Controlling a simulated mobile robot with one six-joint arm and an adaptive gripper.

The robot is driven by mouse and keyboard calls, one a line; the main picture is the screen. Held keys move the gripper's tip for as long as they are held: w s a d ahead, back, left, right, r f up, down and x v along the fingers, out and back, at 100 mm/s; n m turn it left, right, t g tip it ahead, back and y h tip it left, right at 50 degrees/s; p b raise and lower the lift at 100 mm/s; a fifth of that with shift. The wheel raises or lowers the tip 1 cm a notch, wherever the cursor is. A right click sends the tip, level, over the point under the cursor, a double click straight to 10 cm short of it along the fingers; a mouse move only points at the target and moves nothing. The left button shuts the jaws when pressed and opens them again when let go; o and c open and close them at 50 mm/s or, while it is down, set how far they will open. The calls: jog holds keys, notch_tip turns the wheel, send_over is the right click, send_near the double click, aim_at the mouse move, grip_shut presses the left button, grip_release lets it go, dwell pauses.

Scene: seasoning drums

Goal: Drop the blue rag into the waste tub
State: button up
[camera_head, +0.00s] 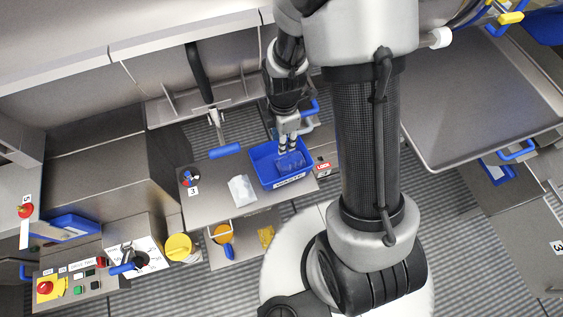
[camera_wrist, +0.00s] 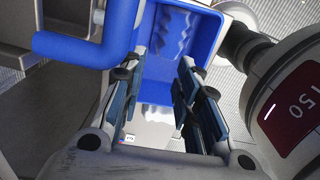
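My gripper (camera_head: 289,150) points down over the tub, just above the rag. In the wrist view, my gripper's two fingers (camera_wrist: 162,90) stand apart with a clear gap. The wavy blue rag (camera_wrist: 178,32) shows beyond them inside the blue tub (camera_wrist: 207,38). Whether a finger touches the rag cannot be told.
A white sheet or bag (camera_head: 242,189) lies left of the tub. A blue-handled lever (camera_head: 226,151) stands behind it, and another blue handle (camera_wrist: 75,48) is close to the fingers in the wrist view. A yellow-lidded drum (camera_head: 179,247) stands lower left.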

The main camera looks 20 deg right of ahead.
jog(key=shift+o, duration=0.3)
jog(key=shift+w+r, duration=0.15)
jog(key=shift+w, duration=0.2)
notch_tip(320, 180, up, 12)
jog(key=shift+s, duration=0.3)
dwell(0.4)
jog(key=s+r+m+t+b, duration=0.2)
jog(key=s+r+m+b, duration=0.1)
jog(key=s+m, duration=0.4)
jog(key=s+r+m+t+b, duration=0.2)
jog(key=s+r+m+b, duration=0.2)
jog(key=s+m, duration=0.3)
jog(key=m, duration=0.4)
jog(key=shift+s+r+m+t, duration=0.25)
jog(key=shift+s+m+t, duration=0.05)
jog(key=shift+s+m, duration=0.1)
